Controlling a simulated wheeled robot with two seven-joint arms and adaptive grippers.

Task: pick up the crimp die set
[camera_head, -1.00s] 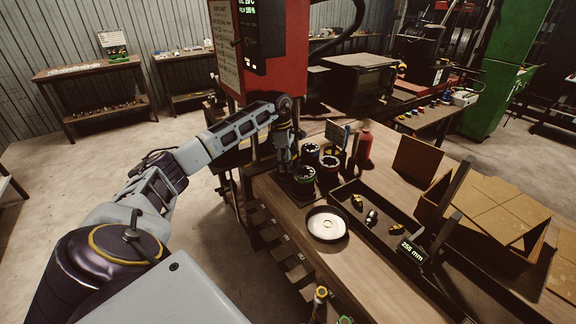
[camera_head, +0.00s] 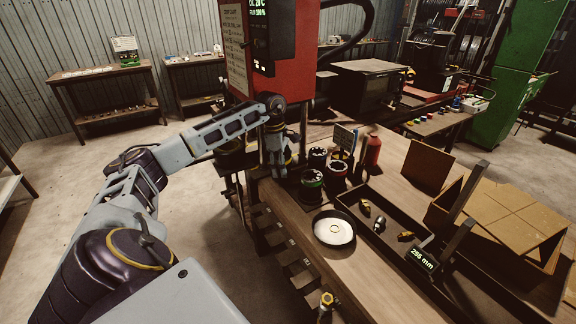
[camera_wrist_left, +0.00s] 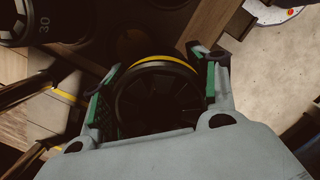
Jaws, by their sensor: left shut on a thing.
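My left gripper (camera_head: 276,168) is at the left end of the workbench, beside a group of round dies and below the red machine. In the left wrist view, its green-padded fingers (camera_wrist_left: 156,75) are shut around a dark round crimp die set with a yellow band (camera_wrist_left: 155,98). The fingers mostly hide this die set in the head view. Close by on the bench stand a green-banded die set (camera_head: 312,181), a red-banded one (camera_head: 318,154) and another with a red ring (camera_head: 336,167). My right gripper is not in view.
The red crimping machine (camera_head: 290,50) rises just behind the gripper. A round white-bottomed dish (camera_head: 333,230), a dark tray with small fittings (camera_head: 380,222), a red bottle (camera_head: 372,150) and a cardboard box (camera_head: 500,225) occupy the bench. Open floor lies to the left.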

